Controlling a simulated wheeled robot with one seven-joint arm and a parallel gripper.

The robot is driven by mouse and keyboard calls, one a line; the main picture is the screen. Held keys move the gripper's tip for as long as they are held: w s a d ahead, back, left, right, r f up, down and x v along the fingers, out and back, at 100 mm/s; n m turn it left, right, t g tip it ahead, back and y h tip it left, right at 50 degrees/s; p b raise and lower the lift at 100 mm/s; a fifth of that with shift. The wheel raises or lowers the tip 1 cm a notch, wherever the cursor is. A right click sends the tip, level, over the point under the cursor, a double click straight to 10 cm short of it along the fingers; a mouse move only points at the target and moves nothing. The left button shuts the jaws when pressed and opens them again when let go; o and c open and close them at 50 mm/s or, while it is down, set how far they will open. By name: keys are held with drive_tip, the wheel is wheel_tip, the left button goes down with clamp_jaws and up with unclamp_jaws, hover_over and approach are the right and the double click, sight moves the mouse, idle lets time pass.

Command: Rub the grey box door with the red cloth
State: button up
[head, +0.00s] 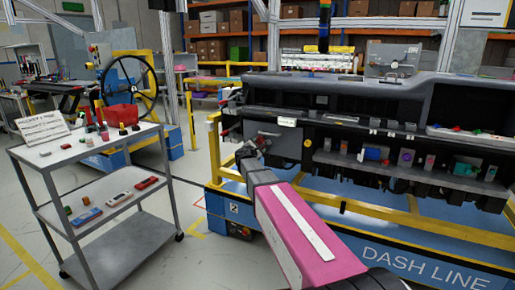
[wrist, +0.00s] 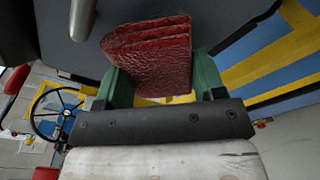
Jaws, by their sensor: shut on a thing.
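The red cloth (wrist: 150,45) is folded in layers and sits between the green fingers of my gripper (wrist: 163,85) in the wrist view. My gripper is shut on it. A smooth dark grey surface (wrist: 228,22) lies just beyond the cloth; I cannot tell whether they touch. In the head view my gripper (head: 246,150) is at the left end of the dashboard module, small and partly hidden by my pink arm. A grey panel (head: 265,135), which looks like the grey box door, is just right of it.
The dashboard's lower shelf (head: 420,175) holds several small objects. Yellow rails (head: 430,232) run along the blue base. Floor is clear between cart and base.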

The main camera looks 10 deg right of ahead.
sight(264, 147)
drive_tip(key=shift+x, duration=0.9)
drive_tip(key=shift+d, duration=0.1)
drive_tip(key=shift+s+d, duration=1.1)
drive_tip(key=shift+d, duration=0.15)
drive_tip(key=shift+s+d, duration=0.2)
drive_tip(key=shift+d, duration=0.1)
drive_tip(key=shift+w+d, duration=0.1)
drive_tip(key=shift+w, duration=0.15)
drive_tip(key=shift+w+a+r, duration=0.1)
drive_tip(key=shift+w+a, duration=1.25)
drive_tip(key=shift+a, duration=0.2)
drive_tip(key=shift+c, duration=0.2)
